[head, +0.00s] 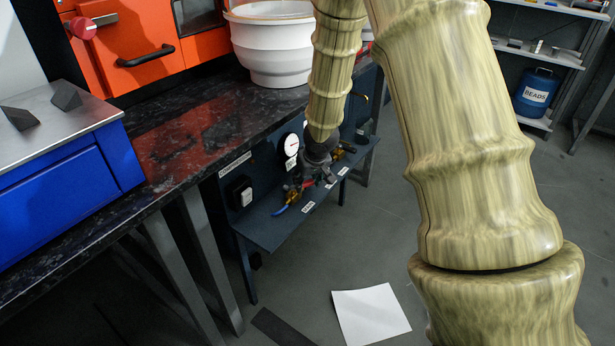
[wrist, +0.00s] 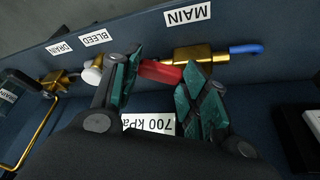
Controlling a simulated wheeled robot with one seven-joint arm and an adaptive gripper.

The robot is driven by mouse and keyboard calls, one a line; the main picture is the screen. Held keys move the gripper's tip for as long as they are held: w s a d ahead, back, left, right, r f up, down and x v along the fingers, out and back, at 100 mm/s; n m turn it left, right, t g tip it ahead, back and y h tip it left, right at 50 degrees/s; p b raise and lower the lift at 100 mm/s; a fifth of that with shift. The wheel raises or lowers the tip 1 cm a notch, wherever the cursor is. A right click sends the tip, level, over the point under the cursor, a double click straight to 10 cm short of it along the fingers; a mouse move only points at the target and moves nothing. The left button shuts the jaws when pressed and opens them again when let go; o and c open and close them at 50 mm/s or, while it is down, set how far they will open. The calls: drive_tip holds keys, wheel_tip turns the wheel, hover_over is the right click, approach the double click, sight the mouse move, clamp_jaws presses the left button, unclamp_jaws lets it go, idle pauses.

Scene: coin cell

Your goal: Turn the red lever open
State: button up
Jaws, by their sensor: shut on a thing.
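The red lever (wrist: 160,72) lies between the two green-padded fingers of my gripper (wrist: 163,76) in the wrist view. The fingers are shut on it, one on each side, and hide part of it. Beside it is a brass valve body (wrist: 200,54) with a blue piece (wrist: 245,48), near the MAIN label (wrist: 187,15). In the head view my gripper (head: 318,168) is low at the dark blue panel, where a bit of red lever (head: 308,183) and the blue piece (head: 281,209) show. Whether the valve is open cannot be told.
A white knob (wrist: 92,75) and a brass drain valve (wrist: 58,79) sit close beside my gripper in the wrist view. A round gauge (head: 291,145) and a black switch box (head: 240,192) are on the panel. The dark worktop (head: 190,135) overhangs nearby. Paper (head: 371,314) lies on the floor.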

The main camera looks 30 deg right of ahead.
drive_tip(key=shift+w+d+r+n+y+p, duration=0.2)
drive_tip(key=shift+n+p, duration=0.5)
drive_tip(key=shift+p, duration=1.3)
drive_tip(key=shift+w+a+r+n+y+p, duration=0.1)
drive_tip(key=shift+w+n+y+p, duration=0.45)
drive_tip(key=shift+p, duration=1.4)
drive_tip(key=shift+d+r+n+y+p, duration=0.1)
drive_tip(key=shift+n+p, duration=0.75)
drive_tip(key=shift+p, duration=1.15)
drive_tip(key=n+p, duration=0.1)
drive_tip(key=p, duration=0.3)
drive_tip(key=shift+w+f, duration=0.15)
drive_tip(key=shift+w, duration=0.05)
drive_tip(key=shift+w+n+y+p, duration=0.1)
drive_tip(key=shift+n+y+p, duration=0.2)
drive_tip(key=shift+p, duration=0.15)
drive_tip(key=shift+w+f+n+p, duration=0.1)
drive_tip(key=shift+f+n+p, duration=0.2)
drive_tip(key=shift+p, duration=0.65)
drive_tip(key=o, duration=1)
drive_tip(key=shift+r, duration=0.2)
drive_tip(key=v, duration=1.1)
drive_tip(key=shift+r, duration=0.3)
drive_tip(key=shift+d, duration=0.1)
